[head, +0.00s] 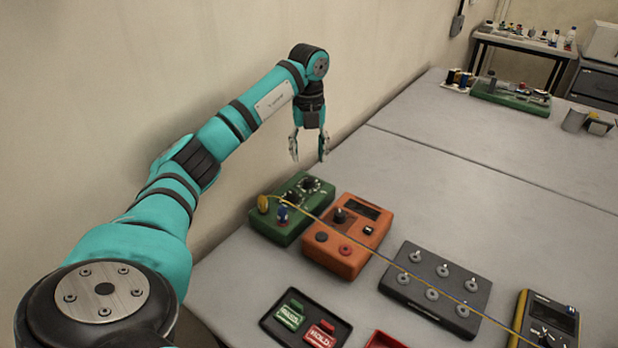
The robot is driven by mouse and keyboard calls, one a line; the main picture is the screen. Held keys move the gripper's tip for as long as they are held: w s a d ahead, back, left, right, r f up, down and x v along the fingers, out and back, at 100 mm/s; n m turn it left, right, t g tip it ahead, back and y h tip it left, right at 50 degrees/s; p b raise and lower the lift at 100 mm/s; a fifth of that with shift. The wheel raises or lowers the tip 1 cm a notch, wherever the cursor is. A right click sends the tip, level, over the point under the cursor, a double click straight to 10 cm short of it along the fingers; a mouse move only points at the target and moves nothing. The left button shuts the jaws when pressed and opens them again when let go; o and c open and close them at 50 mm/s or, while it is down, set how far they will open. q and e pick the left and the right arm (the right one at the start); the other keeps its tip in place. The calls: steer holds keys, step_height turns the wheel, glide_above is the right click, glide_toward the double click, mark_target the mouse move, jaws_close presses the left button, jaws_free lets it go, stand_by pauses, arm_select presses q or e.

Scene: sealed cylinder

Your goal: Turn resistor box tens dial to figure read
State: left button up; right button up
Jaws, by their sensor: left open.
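A green box (292,208) with dark round dials on its top stands near the wall, and its dials make it look like the resistor box. Its dial marks are too small to read. A yellow plug (263,204) and a blue plug (282,213) sit at its near-left end. My left gripper (309,150) hangs fingers down above and behind the green box, apart from it. Its fingers are spread, with nothing between them. An orange box (347,236) with a dark knob and a small dark window stands right of the green box; I cannot read a figure there. My right gripper is not in view.
A yellow lead (400,268) runs over the orange box and a dark grey box (435,287) with several posts toward a yellow-edged meter (545,320). A black tray (304,318) holds green and red tags.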

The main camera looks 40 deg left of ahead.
mark_target(309, 178)
arm_select(q)
step_height(309, 178, down, 8)
steer(key=shift+r+p, duration=0.1)
steer(key=shift+p, duration=0.4)
steer(key=shift+c, duration=0.2)
jaws_close()
steer(key=shift+m, duration=2.9)
steer(key=shift+o, duration=0.2)
jaws_free()
